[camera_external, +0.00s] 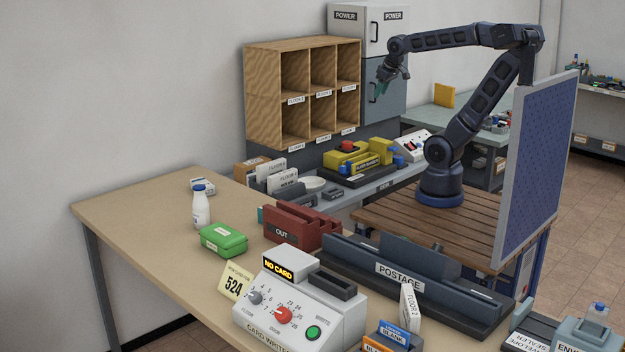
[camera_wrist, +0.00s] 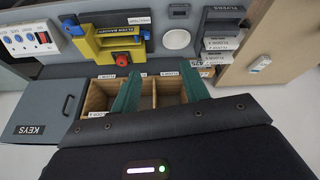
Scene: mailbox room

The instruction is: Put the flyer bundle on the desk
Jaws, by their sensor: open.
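My gripper (camera_external: 383,88) is raised in front of the wooden pigeonhole shelf and the grey cabinet. In the wrist view its two green fingers (camera_wrist: 161,89) are apart with nothing between them, above the shelf's openings (camera_wrist: 146,92). No flyer bundle can be made out for certain. White labelled pieces (camera_wrist: 221,44) by the dark "FLYERS" tray (camera_wrist: 222,13) are too small to identify. A yellow bander (camera_external: 352,158) with a red knob stands on the grey counter; it also shows in the wrist view (camera_wrist: 108,42). The beige desk (camera_external: 150,215) fills the left foreground.
The desk carries a white bottle (camera_external: 201,208), a green box (camera_external: 223,239), a red "OUT" tray (camera_external: 297,228), a card writer (camera_external: 298,308) and a postage unit (camera_external: 400,275). Its far left end is mostly clear. A blue panel (camera_external: 538,165) stands right of my arm.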

